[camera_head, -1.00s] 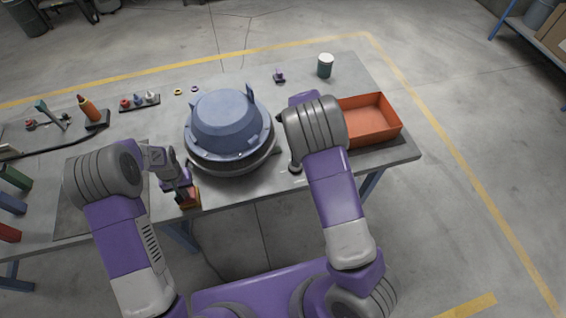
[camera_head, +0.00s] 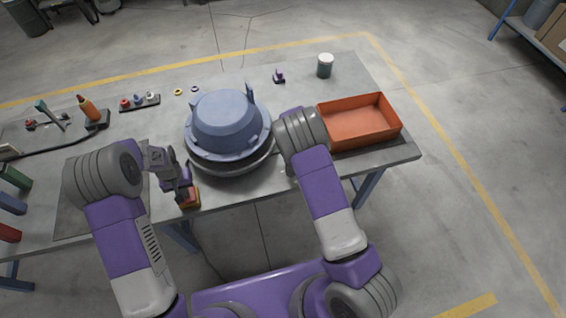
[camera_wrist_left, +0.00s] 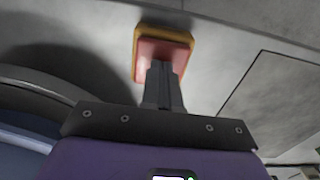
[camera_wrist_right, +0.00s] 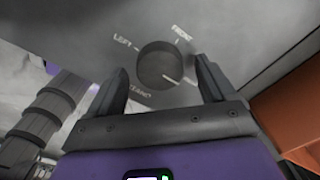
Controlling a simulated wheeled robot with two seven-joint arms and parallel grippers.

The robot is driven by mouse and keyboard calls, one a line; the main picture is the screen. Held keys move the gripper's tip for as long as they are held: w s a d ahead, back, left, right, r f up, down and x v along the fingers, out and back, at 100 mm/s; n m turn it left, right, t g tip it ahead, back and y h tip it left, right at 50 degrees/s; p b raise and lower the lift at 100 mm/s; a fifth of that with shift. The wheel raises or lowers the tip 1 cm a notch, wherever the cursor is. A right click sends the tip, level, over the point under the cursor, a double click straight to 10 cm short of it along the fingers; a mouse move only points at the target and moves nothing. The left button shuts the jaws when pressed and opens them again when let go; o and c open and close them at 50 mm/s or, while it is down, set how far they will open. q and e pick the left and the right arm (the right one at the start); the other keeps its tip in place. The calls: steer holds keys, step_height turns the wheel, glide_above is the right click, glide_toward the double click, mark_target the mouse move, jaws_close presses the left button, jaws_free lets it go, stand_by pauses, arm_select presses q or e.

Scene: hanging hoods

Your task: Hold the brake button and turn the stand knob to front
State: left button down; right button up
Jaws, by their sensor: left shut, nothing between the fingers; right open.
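The brake button (camera_head: 191,200) is a red block on a yellow base at the table's front edge; the left wrist view also shows it (camera_wrist_left: 160,55). My left gripper (camera_head: 184,192) is shut with nothing in it, its fingertips at the button's red top, apparently touching; exact contact is hidden. The stand knob (camera_wrist_right: 164,64) is a dark round dial with a white pointer line aimed to the lower right, away from the FRONT mark at upper right. A LEFT mark is at upper left. My right gripper (camera_wrist_right: 162,80) is open, one finger on each side of the knob, apparently not closed on it.
A blue hood-like dome (camera_head: 226,122) on a dark round base stands mid-table between my arms. An orange tray (camera_head: 360,138) is at the right. Coloured blocks and tools lie at the left.

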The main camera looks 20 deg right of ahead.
arm_select(q)
steer(key=shift+s+f, duration=0.2)
arm_select(e)
steer(key=shift+f, duration=0.15)
steer(key=shift+c, duration=0.5)
steer(key=c, duration=1)
steer(key=shift+n, duration=0.3)
steer(key=n, duration=1.2)
steer(key=shift+n, duration=0.3)
steer(key=shift+s+n, duration=0.1)
steer(key=shift+n, duration=2.1)
steer(key=shift+f, duration=0.1)
